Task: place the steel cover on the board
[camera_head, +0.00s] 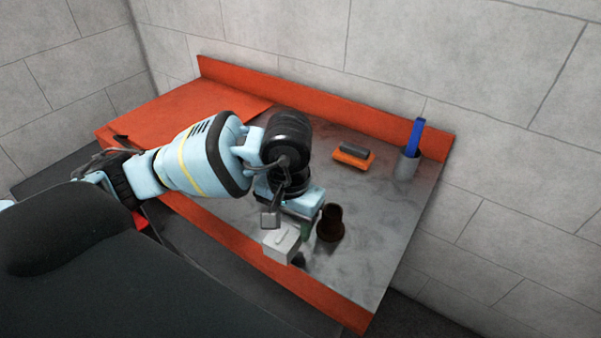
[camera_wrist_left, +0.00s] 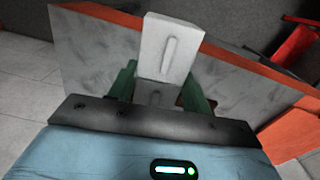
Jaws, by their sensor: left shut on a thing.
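The pale grey steel cover (camera_head: 282,243), a boxy piece with a raised ridge on its face, is held by my left gripper (camera_head: 298,238) above the front part of the bench. In the left wrist view the cover (camera_wrist_left: 170,48) sits between the green fingers of my left gripper (camera_wrist_left: 160,88), which are shut on it. The cover's lower part is partly hidden behind the gripper body. I cannot tell clearly which surface is the board; a flat orange area (camera_head: 165,112) covers the left part of the bench. My right gripper is not in view.
The bench has a worn grey top (camera_head: 375,210) with an orange back rail (camera_head: 325,97). A dark brown flared vessel (camera_head: 331,224) stands close right of my left gripper. Farther back are an orange block with a dark handle (camera_head: 352,158) and a grey cup (camera_head: 407,166) holding a blue stick (camera_head: 414,136).

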